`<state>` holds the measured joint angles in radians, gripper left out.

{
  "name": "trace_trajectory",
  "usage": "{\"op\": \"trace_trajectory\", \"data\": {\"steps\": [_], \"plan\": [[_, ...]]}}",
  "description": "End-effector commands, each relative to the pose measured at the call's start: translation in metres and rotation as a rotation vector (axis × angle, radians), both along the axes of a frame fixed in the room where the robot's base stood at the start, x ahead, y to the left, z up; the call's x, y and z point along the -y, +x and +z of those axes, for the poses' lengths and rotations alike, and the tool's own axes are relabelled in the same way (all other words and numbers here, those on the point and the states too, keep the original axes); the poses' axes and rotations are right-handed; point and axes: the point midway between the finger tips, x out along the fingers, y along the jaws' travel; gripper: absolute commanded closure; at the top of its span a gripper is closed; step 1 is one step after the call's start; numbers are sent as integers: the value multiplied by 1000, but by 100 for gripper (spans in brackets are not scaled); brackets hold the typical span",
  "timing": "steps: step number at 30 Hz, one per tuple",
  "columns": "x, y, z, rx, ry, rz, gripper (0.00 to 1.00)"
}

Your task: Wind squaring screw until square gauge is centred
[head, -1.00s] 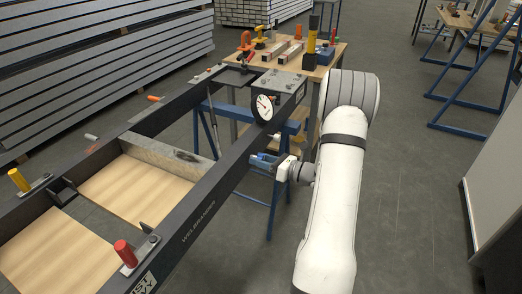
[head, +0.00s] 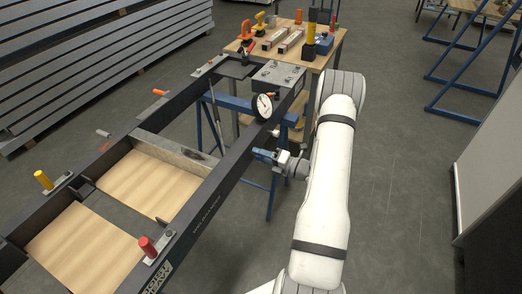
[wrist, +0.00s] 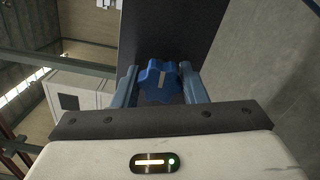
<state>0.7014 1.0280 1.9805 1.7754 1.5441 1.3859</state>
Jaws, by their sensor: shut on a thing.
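The squaring screw has a blue lobed knob (wrist: 160,82) with a pale mark on its face, in the wrist view. My gripper (wrist: 165,88) is shut on this knob, with one blue finger on each side. In the head view my gripper (head: 262,154) is at the outer right side of the dark frame rail (head: 205,195), and the knob is mostly hidden between the fingers. The square gauge (head: 263,106) is a round white dial with a black rim above the rail. Its needle points up and left; the scale is too small to read.
A yellow-handled clamp (head: 44,180) and a red-handled clamp (head: 147,246) sit on the frame. A blue trestle (head: 273,200) stands under the rail. A wooden bench (head: 330,52) with tools is behind. Open floor (head: 405,170) lies to the right.

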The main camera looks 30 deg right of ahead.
Motion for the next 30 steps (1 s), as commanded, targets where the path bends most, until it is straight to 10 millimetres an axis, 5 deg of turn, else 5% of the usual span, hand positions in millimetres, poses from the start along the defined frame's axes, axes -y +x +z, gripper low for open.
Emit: {"op": "trace_trajectory", "data": {"steps": [15, 30], "plan": [[-2, -1, 1, -286, 359, 3, 84], [-1, -1, -1, -408, 516, 2, 84]]}}
